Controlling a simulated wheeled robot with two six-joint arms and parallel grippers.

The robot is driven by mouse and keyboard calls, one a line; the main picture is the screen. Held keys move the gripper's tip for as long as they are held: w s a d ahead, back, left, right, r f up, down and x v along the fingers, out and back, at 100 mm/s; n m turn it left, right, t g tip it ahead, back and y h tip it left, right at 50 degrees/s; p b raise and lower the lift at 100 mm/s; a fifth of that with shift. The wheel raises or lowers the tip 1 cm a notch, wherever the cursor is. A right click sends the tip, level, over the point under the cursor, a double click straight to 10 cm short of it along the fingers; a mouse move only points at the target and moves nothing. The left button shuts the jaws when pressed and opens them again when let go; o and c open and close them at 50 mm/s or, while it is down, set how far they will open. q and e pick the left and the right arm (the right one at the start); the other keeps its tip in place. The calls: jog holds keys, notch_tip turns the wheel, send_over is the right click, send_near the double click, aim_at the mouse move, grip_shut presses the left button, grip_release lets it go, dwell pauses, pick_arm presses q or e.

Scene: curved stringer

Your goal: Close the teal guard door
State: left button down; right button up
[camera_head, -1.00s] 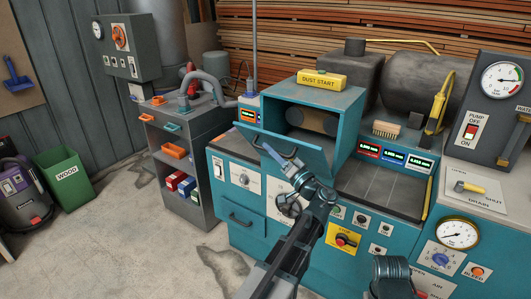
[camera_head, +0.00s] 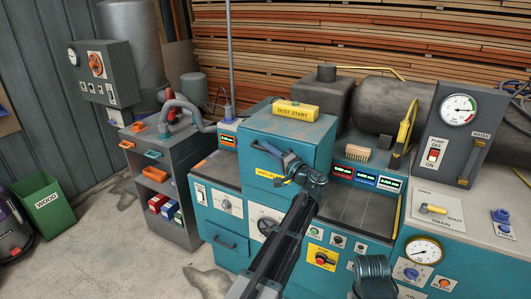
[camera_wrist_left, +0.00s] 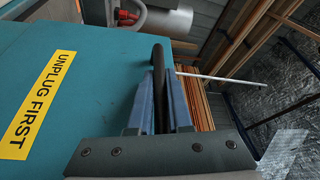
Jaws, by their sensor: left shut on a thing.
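The teal guard door (camera_head: 283,145) is on the front of the teal machine housing with the yellow DUST START block on top. It stands upright and looks flush with the housing; the opening behind it is hidden. A yellow UNPLUG FIRST label on the door shows in the wrist view, where the teal door face (camera_wrist_left: 80,85) fills the left side. My left gripper (camera_head: 278,162) is at the door's front. In the wrist view its blue fingers (camera_wrist_left: 160,85) are shut on a dark bar handle (camera_wrist_left: 158,55).
The DUST START block (camera_head: 297,110) sits on the housing. A brush (camera_head: 356,153) and lit displays (camera_head: 367,178) are to its right, above a dark tabletop (camera_head: 350,212). A yellow-panelled STOP switch (camera_head: 320,258) is below. A grey cart (camera_head: 160,205) stands left.

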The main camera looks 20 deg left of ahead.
pick_arm(q)
jog(key=shift+w, duration=0.3)
jog(key=c, duration=0.8)
grip_release()
jog(key=shift+c, duration=0.2)
jog(key=b+v, duration=0.1)
jog(key=v, duration=1.3)
jog(key=shift+b, duration=0.3)
